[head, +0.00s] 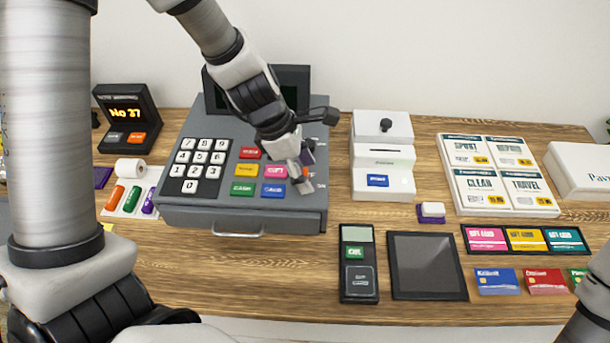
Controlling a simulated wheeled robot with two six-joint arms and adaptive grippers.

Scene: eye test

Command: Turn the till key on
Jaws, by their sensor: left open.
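The grey till (240,213) stands at the left middle of the counter. It has a black number pad (199,164) and coloured buttons (247,170). My left gripper (304,173) is over the till's right side, beside the pink and blue buttons. It is open, with its fingers low, close to the till's top. Partly hidden ON and OFF lettering (321,187) shows around it. A small orange part (306,172) shows at the fingers; I cannot tell if it belongs to the key. The key is mostly or wholly hidden by the gripper. My right gripper is out of view.
A white printer (383,155) stands right of the till. A card terminal (358,280) and dark tablet (428,266) lie in front. Bare wood shows before the till.

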